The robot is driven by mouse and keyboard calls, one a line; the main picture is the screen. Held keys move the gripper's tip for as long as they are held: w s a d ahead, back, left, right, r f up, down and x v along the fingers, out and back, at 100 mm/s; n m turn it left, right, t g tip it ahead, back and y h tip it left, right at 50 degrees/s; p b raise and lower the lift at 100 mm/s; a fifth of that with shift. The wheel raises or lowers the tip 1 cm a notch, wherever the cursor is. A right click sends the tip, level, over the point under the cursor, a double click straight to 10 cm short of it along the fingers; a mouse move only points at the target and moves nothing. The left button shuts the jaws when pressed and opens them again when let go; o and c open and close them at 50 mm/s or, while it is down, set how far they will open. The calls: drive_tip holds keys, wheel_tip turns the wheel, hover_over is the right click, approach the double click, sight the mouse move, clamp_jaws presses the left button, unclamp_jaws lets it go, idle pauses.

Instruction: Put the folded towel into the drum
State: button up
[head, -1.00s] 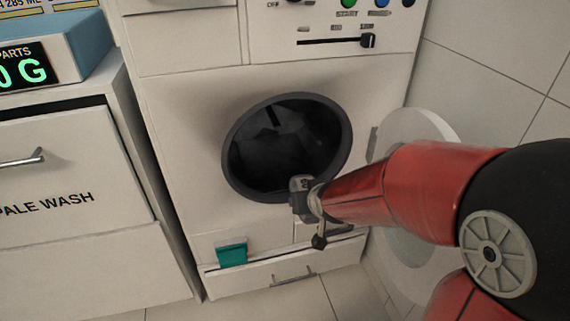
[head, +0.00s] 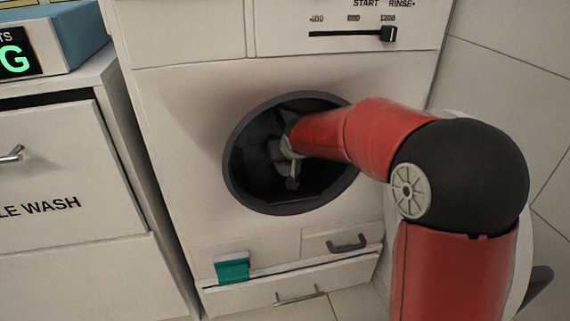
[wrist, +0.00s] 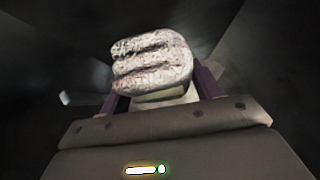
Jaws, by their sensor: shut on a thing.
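The folded towel (wrist: 152,60) is a pale, thick, layered bundle in the wrist view. My gripper (wrist: 160,92) is shut on it, with a dark purple finger on each side. Dark grey surfaces surround the towel in that view. In the head view my wrist reaches through the round opening of the drum (head: 255,175), which has a dark grey rim. The towel and my fingertips cannot be made out clearly in the head view, as my arm and the dark interior hide them.
The round door (head: 505,260) stands open at the right, partly behind my arm. A teal tab (head: 232,268) hangs at the machine's lower front, above a drawer with a handle (head: 300,297). A white cabinet (head: 60,250) stands at the left.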

drive_tip(key=shift+w+a, duration=0.15)
drive_tip(key=shift+w, duration=0.3)
drive_tip(key=shift+f, duration=0.15)
drive_tip(key=shift+f+b, duration=0.5)
drive_tip(key=shift+f, duration=1.1)
drive_tip(key=shift+f, duration=0.15)
drive_tip(key=o, duration=1.1)
drive_tip(key=shift+c, duration=0.2)
